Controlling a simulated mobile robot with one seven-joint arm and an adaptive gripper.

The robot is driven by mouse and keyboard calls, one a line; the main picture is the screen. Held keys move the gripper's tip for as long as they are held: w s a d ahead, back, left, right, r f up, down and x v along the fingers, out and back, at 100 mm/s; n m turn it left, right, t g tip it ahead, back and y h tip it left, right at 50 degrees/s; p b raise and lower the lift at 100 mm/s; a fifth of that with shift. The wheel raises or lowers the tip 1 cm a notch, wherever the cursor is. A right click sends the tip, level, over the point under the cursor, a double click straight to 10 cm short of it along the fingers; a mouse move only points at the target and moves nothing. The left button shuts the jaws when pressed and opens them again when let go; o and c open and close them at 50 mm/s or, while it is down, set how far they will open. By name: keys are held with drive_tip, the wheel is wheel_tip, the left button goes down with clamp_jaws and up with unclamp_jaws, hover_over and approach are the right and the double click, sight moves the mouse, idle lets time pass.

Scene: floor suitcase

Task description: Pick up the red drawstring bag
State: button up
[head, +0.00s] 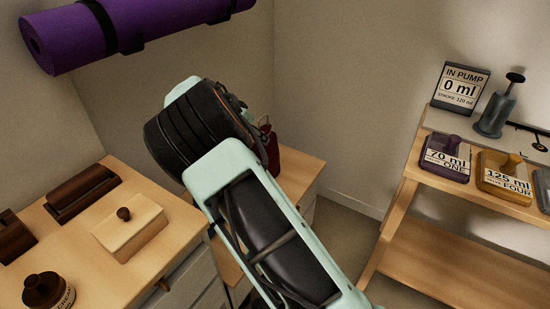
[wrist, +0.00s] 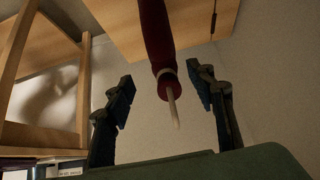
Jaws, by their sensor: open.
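The red drawstring bag (head: 271,152) shows in the head view as a dark red shape on a wooden top, mostly hidden behind my arm. In the wrist view, a narrow dark red shape (wrist: 155,35), which looks like the bag, comes down from the upper edge. A pale thin piece like a cord sticks out of its rounded end. My gripper (wrist: 160,74) is open, with one dark finger on each side of this red end. Gaps show on both sides, and I see no contact. In the head view my fingers are hidden behind my arm.
A wooden cabinet top at left holds a lidded box (head: 130,228), dark wooden blocks (head: 84,193) and a brown jar (head: 48,290). A purple rolled mat (head: 130,27) hangs above. A shelf at right holds labelled containers (head: 446,158) and a sign (head: 460,88).

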sight(263, 146)
drive_tip(key=b+x, duration=0.1)
drive_tip(key=x, duration=0.5)
drive_tip(key=b+x, duration=0.1)
drive_tip(key=x, duration=0.3)
drive_tip(key=shift+s+a+f+b, duration=0.15)
drive_tip(key=shift+a+b, duration=0.15)
drive_tip(key=shift+w+d+f, duration=0.2)
drive_tip(key=shift+w+f, duration=0.1)
clamp_jaws()
drive_tip(key=shift+r, duration=0.1)
